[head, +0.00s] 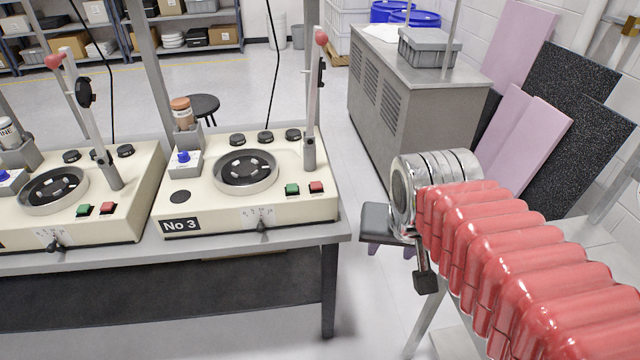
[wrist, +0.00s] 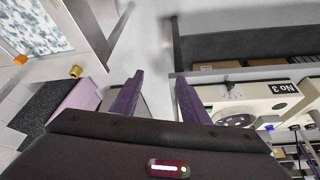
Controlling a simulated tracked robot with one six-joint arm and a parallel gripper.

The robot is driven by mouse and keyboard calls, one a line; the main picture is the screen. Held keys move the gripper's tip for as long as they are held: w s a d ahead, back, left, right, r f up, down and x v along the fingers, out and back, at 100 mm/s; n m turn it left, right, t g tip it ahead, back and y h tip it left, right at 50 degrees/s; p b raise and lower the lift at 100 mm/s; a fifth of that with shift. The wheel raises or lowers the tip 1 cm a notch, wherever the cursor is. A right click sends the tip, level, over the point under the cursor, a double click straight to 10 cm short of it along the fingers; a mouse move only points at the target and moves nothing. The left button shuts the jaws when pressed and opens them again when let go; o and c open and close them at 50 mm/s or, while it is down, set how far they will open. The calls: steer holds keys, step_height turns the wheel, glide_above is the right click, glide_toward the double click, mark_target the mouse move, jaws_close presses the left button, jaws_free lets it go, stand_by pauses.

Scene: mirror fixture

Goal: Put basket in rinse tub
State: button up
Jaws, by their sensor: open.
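My gripper (head: 390,250) is at the end of my red-sleeved arm in the head view, right of the No 3 machine's bench. Its purple fingers show partly below the dark gripper body. In the wrist view my gripper (wrist: 159,78) is open, with pale floor between its two purple fingers and nothing held. I cannot make out a basket in either view. A pale-framed area with a speckled blue-white surface (wrist: 28,28) lies at the top left of the wrist view; I cannot tell whether it is the rinse tub.
Cream machines, including No 3 (head: 245,185), stand on a grey bench (head: 285,236) at left. A grey cabinet (head: 400,105) bears a grey box (head: 430,50). Pink panels (head: 520,140) and dark speckled panels (head: 580,150) lean on the right wall. Floor between bench and cabinet is clear.

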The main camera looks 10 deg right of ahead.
steer(key=s+a+n+y, duration=0.1)
steer(key=s+a+n, duration=0.2)
steer(key=a, duration=0.4)
steer(key=shift+r+n+t+y, duration=0.2)
steer(key=shift+n+t+y, duration=0.15)
steer(key=shift+n, duration=0.35)
